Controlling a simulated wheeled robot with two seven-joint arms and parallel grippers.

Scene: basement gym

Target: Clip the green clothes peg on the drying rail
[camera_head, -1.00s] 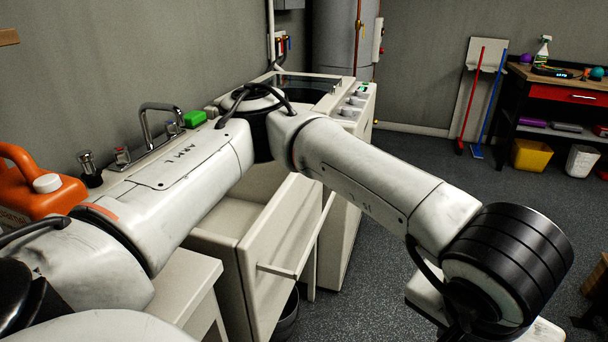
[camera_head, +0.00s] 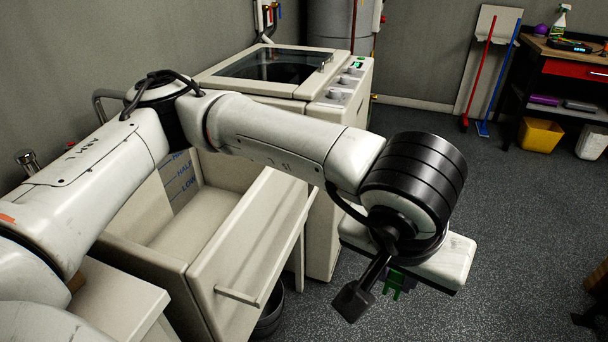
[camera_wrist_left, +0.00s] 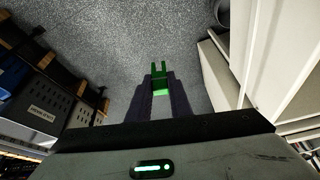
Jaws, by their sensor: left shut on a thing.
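The green clothes peg (camera_head: 394,284) shows below my left wrist in the head view, partly hidden by it. In the left wrist view the peg (camera_wrist_left: 159,78) is held between the two dark fingers, its prongs pointing away from the wrist. My left gripper (camera_head: 362,294) is shut on it, in the air over the floor. The pale drying rail (camera_head: 238,296) sticks out from the front of the white sink unit. The peg is to the right of the rail and apart from it. My right gripper is not in view.
The open-topped sink basin (camera_head: 190,225) lies under my left arm. A white washing machine (camera_head: 345,105) stands behind it. A dark bin (camera_head: 270,315) is below the rail.

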